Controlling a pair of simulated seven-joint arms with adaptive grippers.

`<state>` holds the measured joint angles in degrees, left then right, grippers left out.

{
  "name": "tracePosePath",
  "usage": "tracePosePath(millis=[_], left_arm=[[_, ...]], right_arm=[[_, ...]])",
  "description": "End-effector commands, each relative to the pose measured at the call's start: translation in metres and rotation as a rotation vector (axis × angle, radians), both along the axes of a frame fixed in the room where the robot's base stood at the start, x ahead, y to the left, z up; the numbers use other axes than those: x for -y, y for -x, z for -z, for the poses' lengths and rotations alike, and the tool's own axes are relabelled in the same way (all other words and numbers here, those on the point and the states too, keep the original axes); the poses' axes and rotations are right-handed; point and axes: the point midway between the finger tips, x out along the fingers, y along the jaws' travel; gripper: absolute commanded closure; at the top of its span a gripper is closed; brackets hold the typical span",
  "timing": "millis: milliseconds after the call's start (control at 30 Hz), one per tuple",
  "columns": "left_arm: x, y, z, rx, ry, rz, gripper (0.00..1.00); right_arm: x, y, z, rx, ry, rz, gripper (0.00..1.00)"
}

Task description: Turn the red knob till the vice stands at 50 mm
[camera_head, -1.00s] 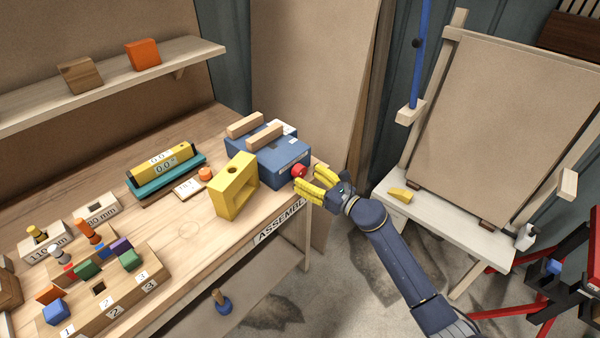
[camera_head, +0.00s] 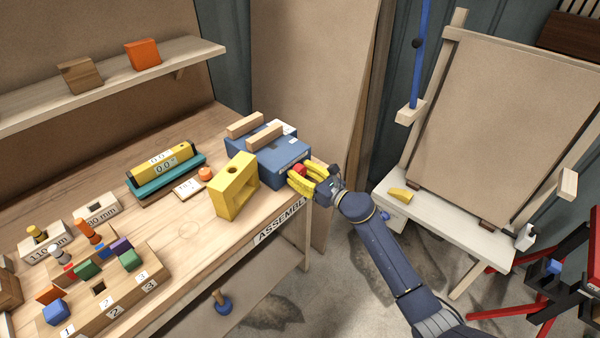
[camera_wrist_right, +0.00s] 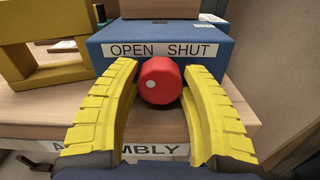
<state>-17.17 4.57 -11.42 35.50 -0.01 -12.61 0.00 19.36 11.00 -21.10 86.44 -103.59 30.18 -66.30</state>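The blue vice (camera_head: 268,154) stands at the right end of the bench with two wooden jaws (camera_head: 265,137) on top. Its red knob (camera_head: 299,170) is on the front face and also shows in the right wrist view (camera_wrist_right: 160,82), with a white dot left of its middle. A label above the knob reads OPEN SHUT (camera_wrist_right: 161,50). My right gripper (camera_head: 308,179) has its yellow fingers on either side of the knob. In the right wrist view the fingers (camera_wrist_right: 160,95) are apart, with gaps to the knob. The vice's reading cannot be made out. My left gripper is not in view.
A yellow block with a square opening (camera_head: 234,186) stands left of the vice. Pegs and coloured blocks fill the bench's left part. An easel with a board (camera_head: 510,120) stands at the right.

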Motion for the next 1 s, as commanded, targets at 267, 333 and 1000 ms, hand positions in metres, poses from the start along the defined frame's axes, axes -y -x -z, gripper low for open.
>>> tracePosePath(millis=[267, 333, 1000], left_arm=[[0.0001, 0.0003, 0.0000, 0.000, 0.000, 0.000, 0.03], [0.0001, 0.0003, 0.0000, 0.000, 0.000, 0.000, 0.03], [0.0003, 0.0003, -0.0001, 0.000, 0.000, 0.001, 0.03]], right_arm=[[0.0002, 0.0001, 0.0001, 0.000, 0.000, 0.000, 0.91], [0.0001, 0.0002, 0.0002, 0.000, 0.000, 0.000, 0.95], [0.0001, -0.0003, -0.0007, -0.173, -0.179, 0.000, 0.95]])
